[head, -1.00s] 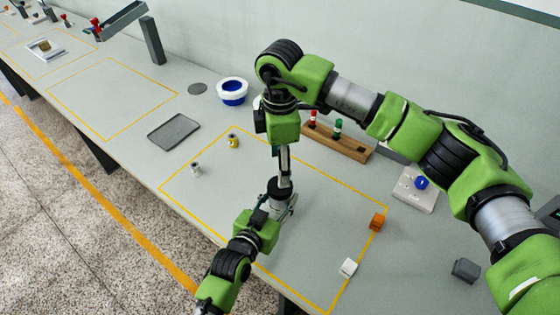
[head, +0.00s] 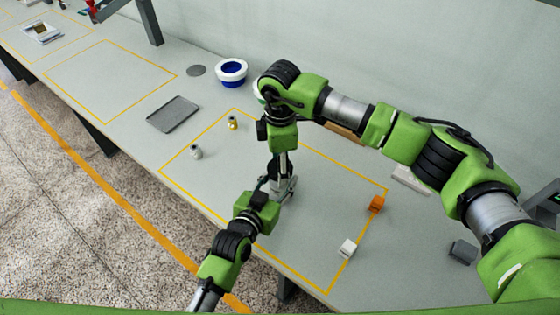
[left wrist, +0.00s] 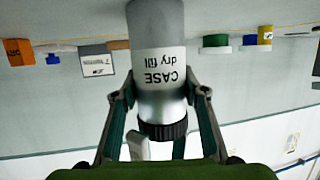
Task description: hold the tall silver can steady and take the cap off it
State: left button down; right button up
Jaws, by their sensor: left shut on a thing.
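The tall silver can (left wrist: 157,75) hangs upside down in the left wrist view, with a white label band reading "CASE dry fill". Its ribbed black cap (left wrist: 163,130) is on its end. My left gripper (left wrist: 160,95) is shut around the can's shoulder, a finger on each side; in the head view this gripper (head: 281,188) is over the marked table area. There, the arms mostly hide the can. My right gripper (head: 283,163) points straight down right above the can. Its fingertips and any contact with the cap are unclear.
An orange cube (head: 376,204) and a white cube (head: 347,249) lie to the right. A silver-grey bottle (head: 195,152) and a yellow one (head: 232,122) stand left. A grey tray (head: 173,114) and blue-white bowl (head: 231,73) are farther back.

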pick_arm(q)
jog(key=shift+f, duration=0.1)
pick_arm(e)
jog(key=c, duration=1.1)
jog(key=n, duration=0.6)
jog(key=shift+c, duration=0.2)
jog(key=n, duration=0.3)
jog(key=shift+n, duration=0.4)
jog(key=n, duration=0.3)
jog(key=shift+n, duration=0.4)
jog(key=n, duration=1.2)
jog(key=shift+r+n, duration=0.1)
jog(key=shift+n, duration=0.2)
jog(key=n, duration=0.3)
jog(key=shift+n, duration=0.4)
jog(key=n, duration=1.2)
jog(key=shift+n, duration=0.3)
jog(key=n, duration=1.1)
jog(key=shift+n, duration=0.3)
